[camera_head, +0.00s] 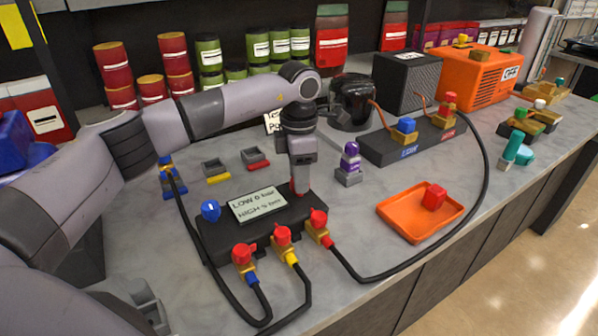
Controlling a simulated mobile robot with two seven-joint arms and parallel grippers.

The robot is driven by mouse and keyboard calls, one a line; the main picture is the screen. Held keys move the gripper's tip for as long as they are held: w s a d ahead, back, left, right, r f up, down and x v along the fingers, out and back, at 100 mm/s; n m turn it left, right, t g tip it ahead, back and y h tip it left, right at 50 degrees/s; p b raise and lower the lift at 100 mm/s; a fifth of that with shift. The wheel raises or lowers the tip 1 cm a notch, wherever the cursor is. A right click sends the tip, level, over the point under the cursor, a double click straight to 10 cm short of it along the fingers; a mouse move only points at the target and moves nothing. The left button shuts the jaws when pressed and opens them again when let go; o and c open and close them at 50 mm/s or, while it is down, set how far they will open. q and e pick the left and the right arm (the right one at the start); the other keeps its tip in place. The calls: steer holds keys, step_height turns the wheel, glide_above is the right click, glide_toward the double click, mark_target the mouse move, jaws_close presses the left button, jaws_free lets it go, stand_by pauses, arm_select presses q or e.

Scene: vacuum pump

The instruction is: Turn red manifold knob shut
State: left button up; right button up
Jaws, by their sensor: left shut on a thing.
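The dark manifold (225,246) lies on the grey bench, with a display reading LOW 0 bar and HIGH, whose value looks like 0 bar. A blue knob (210,211) is on its left end. My left gripper (298,188) points down over the manifold's right end and is shut on the red manifold knob (299,187), of which only a little red shows between and below the fingers. The knob's turn angle is hidden. My right gripper is not in view.
Three red-topped hose fittings (282,236) line the manifold's front, with black hoses looping over the bench. An orange tray (421,238) with a red piece stands right. A purple-topped part (350,160), a dark block (412,146) and an orange machine (478,76) are behind.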

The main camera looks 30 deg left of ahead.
arm_select(q)
steer(key=m, duration=0.6)
steer(key=shift+w+r, duration=0.1)
steer(key=shift+m, duration=0.3)
stand_by(0.3)
steer(key=o, duration=1.1)
steer(key=shift+c, duration=0.2)
steer(key=shift+r, duration=3.6)
